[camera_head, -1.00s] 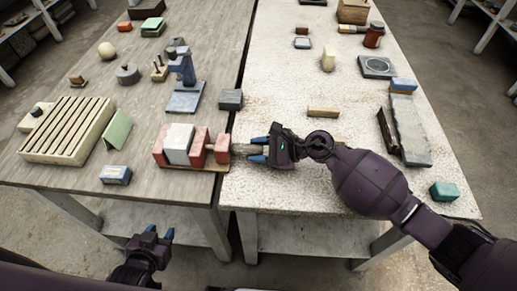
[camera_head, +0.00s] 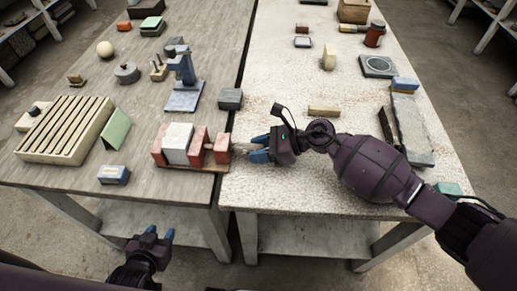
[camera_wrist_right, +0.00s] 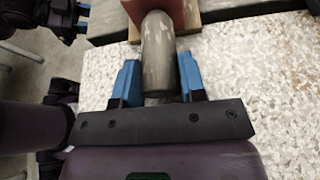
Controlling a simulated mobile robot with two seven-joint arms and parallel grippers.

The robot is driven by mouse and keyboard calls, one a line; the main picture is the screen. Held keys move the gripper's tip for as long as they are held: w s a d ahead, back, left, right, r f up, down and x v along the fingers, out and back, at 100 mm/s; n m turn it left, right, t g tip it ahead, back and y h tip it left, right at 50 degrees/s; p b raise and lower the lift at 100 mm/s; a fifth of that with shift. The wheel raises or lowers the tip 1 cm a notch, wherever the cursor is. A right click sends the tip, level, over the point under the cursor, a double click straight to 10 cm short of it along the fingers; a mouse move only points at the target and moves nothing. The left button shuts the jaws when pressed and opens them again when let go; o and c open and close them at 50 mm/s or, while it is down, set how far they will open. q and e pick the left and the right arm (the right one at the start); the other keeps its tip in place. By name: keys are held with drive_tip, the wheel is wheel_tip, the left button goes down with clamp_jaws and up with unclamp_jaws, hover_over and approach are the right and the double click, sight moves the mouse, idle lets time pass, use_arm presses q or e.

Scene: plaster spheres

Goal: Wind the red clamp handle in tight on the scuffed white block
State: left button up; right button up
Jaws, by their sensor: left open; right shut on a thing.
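The red clamp (camera_head: 222,148) sits on a wooden base near the front right of the grey-brown table. The scuffed white block (camera_head: 177,143) stands between its left red end and the middle red jaw (camera_head: 199,146); I cannot tell whether the jaw touches it. The clamp's handle, a worn grey-brown cylinder (camera_wrist_right: 158,55), sticks out to the right towards the pale table. My right gripper (camera_head: 257,148) is shut on this handle, its blue fingers on either side in the right wrist view (camera_wrist_right: 157,82). My left gripper (camera_head: 160,235) is open and empty, low in front of the table.
A blue-and-white box (camera_head: 113,175), a green wedge (camera_head: 116,130) and a slatted rack (camera_head: 65,130) lie left of the clamp. A dark block (camera_head: 230,98) and a blue-grey stand (camera_head: 184,95) are behind it. The pale tabletop (camera_head: 280,185) around my right gripper is mostly clear.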

use_arm(q)
drive_tip(key=shift+s+f, duration=0.4)
drive_tip(key=shift+f, duration=0.15)
use_arm(e)
drive_tip(key=shift+m+g, duration=0.5)
drive_tip(key=shift+m, duration=0.1)
use_arm(q)
drive_tip(key=shift+w, duration=0.15)
use_arm(e)
drive_tip(key=o, duration=0.9)
use_arm(q)
drive_tip(key=shift+w+r, duration=0.15)
use_arm(e)
drive_tip(key=b+v, duration=0.1)
drive_tip(key=v, duration=0.8)
drive_tip(key=shift+w+d+r, duration=0.1)
drive_tip(key=shift+d, duration=0.25)
drive_tip(key=shift+d+r, duration=0.2)
drive_tip(key=shift+d, duration=0.25)
use_arm(q)
drive_tip(key=shift+w, duration=0.1)
